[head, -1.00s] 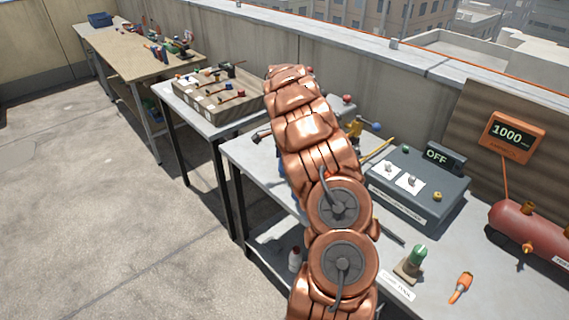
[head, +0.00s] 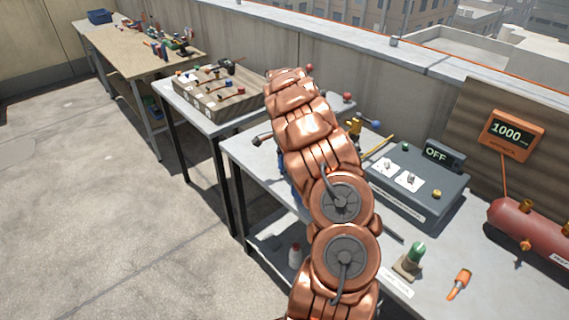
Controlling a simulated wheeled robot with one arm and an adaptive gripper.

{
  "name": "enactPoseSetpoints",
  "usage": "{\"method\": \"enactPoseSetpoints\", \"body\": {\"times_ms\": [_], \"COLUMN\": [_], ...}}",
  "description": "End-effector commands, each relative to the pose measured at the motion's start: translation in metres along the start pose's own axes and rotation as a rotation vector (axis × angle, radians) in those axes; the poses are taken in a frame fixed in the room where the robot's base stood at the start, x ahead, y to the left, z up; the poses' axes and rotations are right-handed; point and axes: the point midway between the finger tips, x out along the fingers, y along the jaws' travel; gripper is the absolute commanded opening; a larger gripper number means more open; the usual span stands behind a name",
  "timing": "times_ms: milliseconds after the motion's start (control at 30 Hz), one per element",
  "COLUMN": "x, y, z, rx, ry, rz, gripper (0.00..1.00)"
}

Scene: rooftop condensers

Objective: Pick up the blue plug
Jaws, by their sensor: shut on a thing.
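My copper arm (head: 305,125) rises from the bottom centre and bends over the left part of the near grey workbench (head: 250,150). My gripper does not show; the arm's links hide it or it is out of sight, so its hold cannot be seen. I cannot make out the blue plug for certain. A small blue patch (head: 296,192) shows at the left edge of my arm, mostly covered by it. A blue ball-shaped end (head: 375,125) shows behind the arm, on a brass-coloured fitting (head: 355,127).
To the right on the bench are a grey switch box (head: 420,190) with an OFF display, a green-topped part (head: 415,253), an orange-handled tool (head: 459,284) and a red tank (head: 530,225). A wooden tray (head: 225,98) stands on the table behind. Floor at left is clear.

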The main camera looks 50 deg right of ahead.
Motion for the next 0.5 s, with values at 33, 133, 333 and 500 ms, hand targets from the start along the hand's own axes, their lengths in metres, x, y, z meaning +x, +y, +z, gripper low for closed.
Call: {"method": "enactPoseSetpoints", "body": {"times_ms": [33, 133, 333, 500], "x": [0.000, 0.000, -0.001, -0.011], "y": [0.000, 0.000, 0.000, -0.001], "z": [0.000, 0.000, 0.000, 0.000], "rx": [0.000, 0.000, 0.000, -0.001], "ry": [0.000, 0.000, 0.000, 0.002], "rz": [0.000, 0.000, 0.000, -0.003], "gripper": [0.12, 0.05, 0.05, 0.05]}}
